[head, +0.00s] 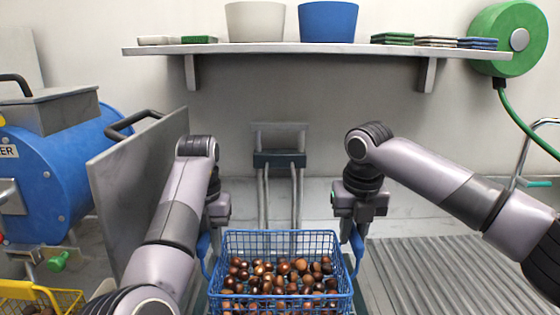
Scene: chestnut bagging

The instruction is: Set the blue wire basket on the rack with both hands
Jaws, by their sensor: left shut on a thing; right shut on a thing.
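The blue wire basket (280,242) is at the bottom middle of the head view, with many brown chestnuts (278,275) in it. It looks level, and its lower part is cut off by the picture edge. My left gripper (213,236) is at the basket's left side, shut on the blue handle there. My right gripper (354,232) is at the right side, shut on the other blue handle. A grey metal frame with two rails (280,195) stands just behind the basket. I cannot tell whether it is the rack, or what is under the basket.
A ribbed grey surface (450,270) lies at the right. A blue drum machine (55,170) and an upright grey panel (135,185) stand at the left. A yellow basket (65,300) is at the lower left. A wall shelf (300,48) holds two buckets and stacked cloths.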

